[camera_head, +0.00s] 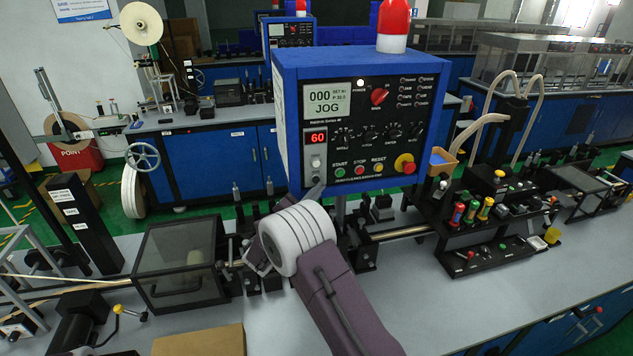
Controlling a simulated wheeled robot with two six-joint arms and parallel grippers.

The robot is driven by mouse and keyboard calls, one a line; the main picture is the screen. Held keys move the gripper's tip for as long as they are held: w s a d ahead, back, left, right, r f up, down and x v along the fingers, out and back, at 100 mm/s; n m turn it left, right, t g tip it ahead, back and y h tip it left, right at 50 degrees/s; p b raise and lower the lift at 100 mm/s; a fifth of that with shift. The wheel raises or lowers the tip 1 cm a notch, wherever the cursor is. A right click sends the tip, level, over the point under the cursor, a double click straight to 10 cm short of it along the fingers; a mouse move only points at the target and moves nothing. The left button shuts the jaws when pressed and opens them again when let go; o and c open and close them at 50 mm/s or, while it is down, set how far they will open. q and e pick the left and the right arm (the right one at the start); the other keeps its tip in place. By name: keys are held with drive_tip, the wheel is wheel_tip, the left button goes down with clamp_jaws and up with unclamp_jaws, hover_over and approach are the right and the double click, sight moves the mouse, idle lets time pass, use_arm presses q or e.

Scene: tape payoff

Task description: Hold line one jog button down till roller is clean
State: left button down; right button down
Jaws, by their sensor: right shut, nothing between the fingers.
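The blue control box (350,115) stands over the near line. Its screen (326,102) reads 000 and JOG, and a red display (316,138) reads 60. Below are a small pale switch plate (316,162) and green, red and yellow buttons (359,170); I cannot read which one is the jog button. My right gripper (317,190) is shut and empty, just under the box's lower left edge, largely hidden behind my white wrist. I cannot tell whether it touches the box. A pale roller (178,284) shows dimly inside a clear-covered case (160,252). My left gripper is not in view.
A red emergency knob (409,168) sits at the box's lower right. A black rack of coloured-handled tools (480,225) stands to the right. A cardboard box (198,341) lies at the front left. The bench front (450,310) is clear.

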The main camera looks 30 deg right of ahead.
drive_tip(key=shift+w+d+b, duration=0.1)
drive_tip(key=shift+w+b, duration=0.2)
drive_tip(key=shift+w, duration=0.15)
drive_tip(key=shift+w+d, duration=0.1)
drive_tip(key=shift+w, duration=0.3)
idle(7.2)
